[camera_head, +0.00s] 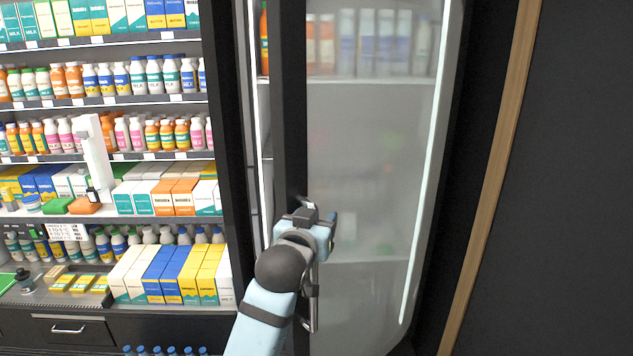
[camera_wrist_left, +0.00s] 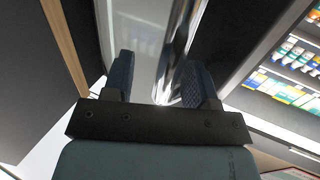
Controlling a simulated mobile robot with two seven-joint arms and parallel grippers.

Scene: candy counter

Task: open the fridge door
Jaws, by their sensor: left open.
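The fridge door (camera_head: 290,120) has a dark frame and a frosted glass pane (camera_head: 375,150). It appears to stand ajar: a narrow gap at its left edge shows an orange bottle and a lit strip inside. A metal bar handle (camera_head: 313,310) runs down the door frame, partly hidden by my arm. My left gripper (camera_head: 320,222) is at the door front by the handle's upper part. In the left wrist view the open fingers (camera_wrist_left: 158,82) point at the door, with shiny metal (camera_wrist_left: 180,60) close to the right finger. Contact cannot be told. My right gripper is out of view.
Open shelves (camera_head: 100,103) full of bottles and boxes stand left of the fridge. A counter with a drawer (camera_head: 68,328) is below them. A dark wall with a wooden strip (camera_head: 490,180) is on the right.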

